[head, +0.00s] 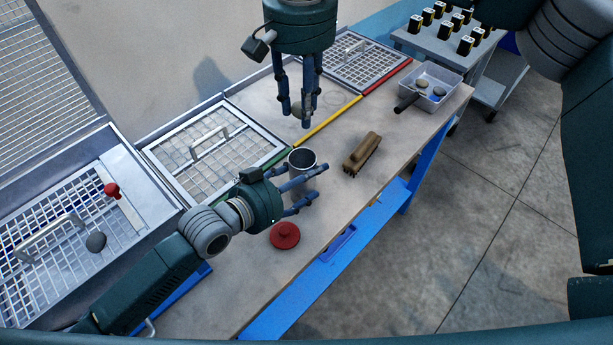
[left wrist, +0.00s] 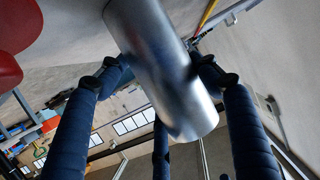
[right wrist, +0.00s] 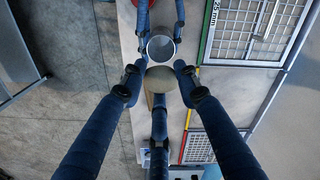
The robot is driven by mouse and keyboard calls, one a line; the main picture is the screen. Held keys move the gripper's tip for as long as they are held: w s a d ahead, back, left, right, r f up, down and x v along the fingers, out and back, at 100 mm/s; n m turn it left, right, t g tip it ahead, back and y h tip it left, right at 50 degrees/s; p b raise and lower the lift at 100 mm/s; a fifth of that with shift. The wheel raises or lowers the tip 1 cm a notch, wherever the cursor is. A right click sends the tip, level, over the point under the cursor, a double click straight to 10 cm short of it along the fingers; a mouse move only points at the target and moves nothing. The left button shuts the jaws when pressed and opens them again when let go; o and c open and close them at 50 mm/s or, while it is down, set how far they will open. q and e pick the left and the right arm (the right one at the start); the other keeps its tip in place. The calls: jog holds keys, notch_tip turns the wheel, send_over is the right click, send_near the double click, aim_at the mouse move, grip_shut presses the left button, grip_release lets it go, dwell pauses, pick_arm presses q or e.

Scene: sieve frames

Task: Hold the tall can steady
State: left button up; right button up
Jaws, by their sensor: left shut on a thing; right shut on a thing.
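The tall can (head: 303,178) is a grey metal cylinder with an open, dark top. It stands upright on the bench. My left gripper (head: 308,188) is shut around it; the left wrist view shows the silver can (left wrist: 160,70) between the fingers. The right wrist view looks down on the can's open rim (right wrist: 161,48). My right gripper (head: 300,118) points down, shut on a rounded grey-brown stone (head: 297,108), above and beyond the can. The stone (right wrist: 158,82) also shows between its fingers in the right wrist view, just beside the can's rim.
A red lid (head: 285,235) lies in front of the can, and a brown brush (head: 362,153) lies to its right. Mesh sieve frames (head: 212,150) line the back. A clear tub (head: 430,85) with stones and a black-handled tool sits at the far right end.

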notch_tip(320, 180, down, 9)
dwell(1.1)
jog(key=shift+f, duration=0.1)
jog(key=o, duration=1.2)
jog(key=shift+o, duration=0.2)
notch_tip(320, 180, up, 12)
jog(key=shift+r, duration=0.1)
pick_arm(q)
jog(key=o, duration=2)
